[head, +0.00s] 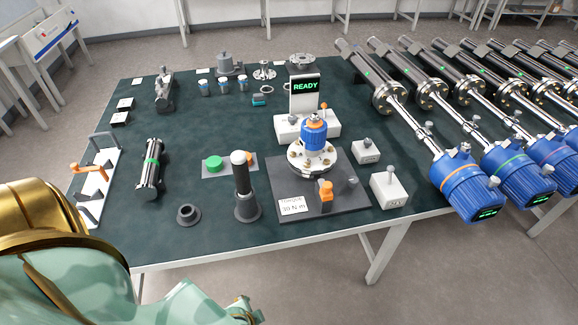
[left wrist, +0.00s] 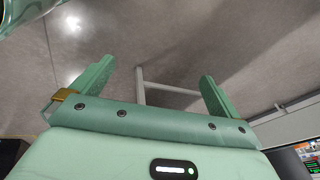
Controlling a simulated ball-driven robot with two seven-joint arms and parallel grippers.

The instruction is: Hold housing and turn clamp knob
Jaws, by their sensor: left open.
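A small blue housing (head: 314,137) with an orange band and grey top stands upright on a round silver flange (head: 298,163) in the head view. The flange sits on a dark grey fixture plate (head: 270,180) with a torque label. An orange knob (head: 326,190) stands at the plate's front; I cannot tell whether it is the clamp knob. My left gripper shows open and empty in the left wrist view (left wrist: 155,78), above bare floor. In the head view my left arm is at the lower left, short of the table's front edge, well apart from the housing. My right gripper is not in view.
A READY display (head: 306,86) stands behind the housing. A black-handled tool (head: 241,173) stands upright left of the plate. White boxes (head: 389,189) sit to its right. Several long blue-headed transmitters (head: 468,188) fill the right side. The table's front left (head: 150,235) is clear.

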